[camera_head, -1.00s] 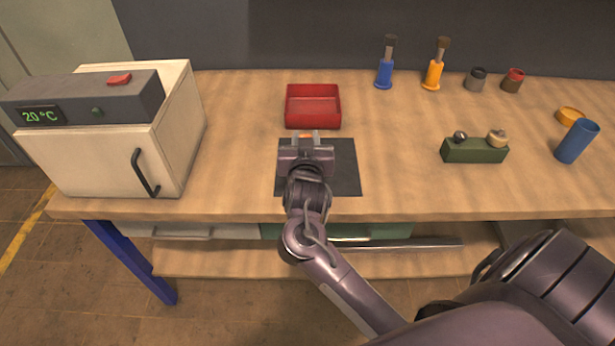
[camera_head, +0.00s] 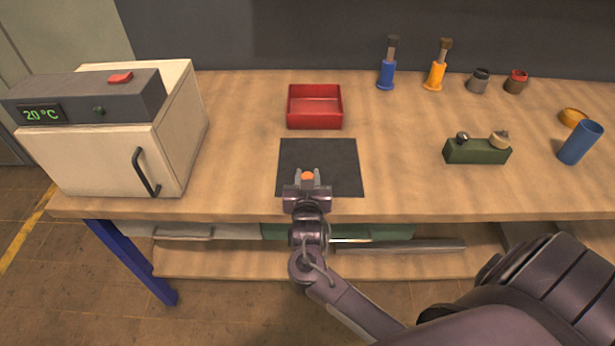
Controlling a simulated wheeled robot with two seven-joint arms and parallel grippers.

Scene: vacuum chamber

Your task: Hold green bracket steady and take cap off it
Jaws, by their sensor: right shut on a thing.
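The green bracket (camera_head: 477,152) is a low block on the right part of the bench. A dark round knob (camera_head: 462,138) sits on its left end and a beige cap (camera_head: 499,139) on its right end. My right gripper (camera_head: 307,177) is well to the left of the bracket, over the front part of the dark mat. It is shut on a small orange piece (camera_head: 307,175), mostly hidden between the fingers. Nothing of mine touches the bracket. My left gripper is not in view.
A dark mat (camera_head: 318,153) lies in front of a red tray (camera_head: 315,108). A white oven-like box (camera_head: 105,165) stands left. Blue (camera_head: 386,74) and orange (camera_head: 436,74) tools stand behind. A blue cup (camera_head: 580,143) is at right. The bench between mat and bracket is clear.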

